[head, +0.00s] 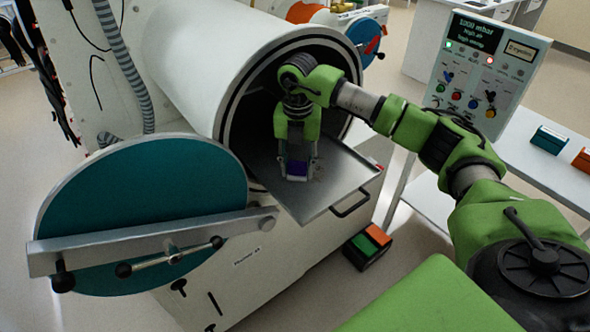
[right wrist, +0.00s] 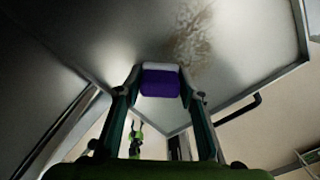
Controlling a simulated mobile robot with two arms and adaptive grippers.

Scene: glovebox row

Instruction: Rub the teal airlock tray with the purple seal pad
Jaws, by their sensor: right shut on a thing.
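The airlock tray (head: 338,180) is bare grey metal and slides out of the round airlock with the teal door (head: 150,200). It also shows in the right wrist view (right wrist: 255,45), with a brownish smudge (right wrist: 195,38) on its surface. My right gripper (head: 297,176) reaches down over the tray near the airlock mouth. It is shut on the purple seal pad (head: 297,168), which has a white part and sits between the fingertips in the right wrist view (right wrist: 160,82). The pad is at or just above the tray; I cannot tell whether it touches. The smudge lies beside the pad.
A control panel (head: 487,75) stands at right by a white table (head: 530,165). An orange-green pedal box (head: 368,245) is on the floor.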

